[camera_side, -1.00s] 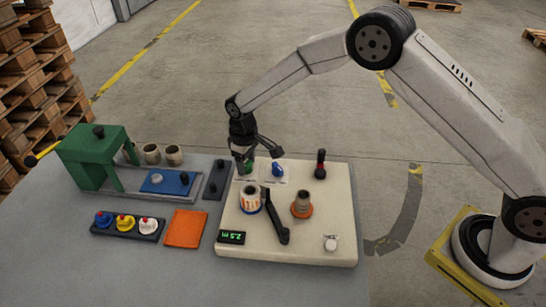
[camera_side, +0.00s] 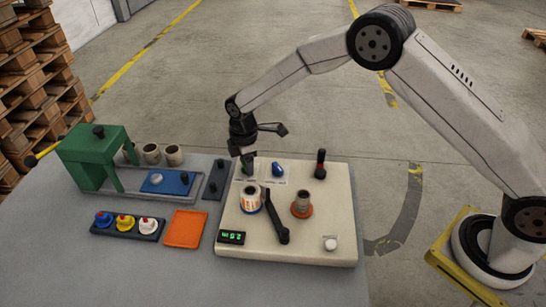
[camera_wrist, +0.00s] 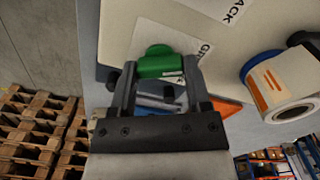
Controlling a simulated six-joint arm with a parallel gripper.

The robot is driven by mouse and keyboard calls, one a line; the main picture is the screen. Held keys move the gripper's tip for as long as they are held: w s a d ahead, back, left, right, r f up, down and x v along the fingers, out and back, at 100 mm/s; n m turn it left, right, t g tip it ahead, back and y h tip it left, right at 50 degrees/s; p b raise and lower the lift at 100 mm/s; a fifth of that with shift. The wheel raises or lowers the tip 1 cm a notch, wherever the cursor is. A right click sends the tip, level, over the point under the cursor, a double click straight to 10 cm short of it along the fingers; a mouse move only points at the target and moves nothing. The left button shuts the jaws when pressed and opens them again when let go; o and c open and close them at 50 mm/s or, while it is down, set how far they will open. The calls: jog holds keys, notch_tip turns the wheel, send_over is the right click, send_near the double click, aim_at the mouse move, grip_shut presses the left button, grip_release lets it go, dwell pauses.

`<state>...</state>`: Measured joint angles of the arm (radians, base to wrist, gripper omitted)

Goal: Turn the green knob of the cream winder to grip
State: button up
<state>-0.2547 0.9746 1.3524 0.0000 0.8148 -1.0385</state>
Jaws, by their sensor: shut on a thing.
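The cream winder (camera_side: 317,233) stands on the grey table. Its green knob (camera_wrist: 160,64) shows between my fingers in the wrist view, next to a white label partly reading "GR". My gripper (camera_wrist: 157,80) is shut on the green knob from above. In the side view my gripper (camera_side: 247,164) covers most of the knob at the winder's back left corner. The blue knob (camera_side: 278,169) is just right of it on its own white label.
A black-handled lever (camera_side: 320,164), an orange-and-white label roll (camera_side: 250,200), a core on an orange disc (camera_side: 302,205) and a black arm (camera_side: 278,216) stand on the winder. A green press (camera_side: 95,155) and an orange tray (camera_side: 185,229) are to the left.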

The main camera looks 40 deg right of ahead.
jog(key=shift+n, duration=0.6)
jog(key=o, duration=1.3)
jog(key=shift+r, duration=0.15)
jog(key=shift+r, duration=3.8)
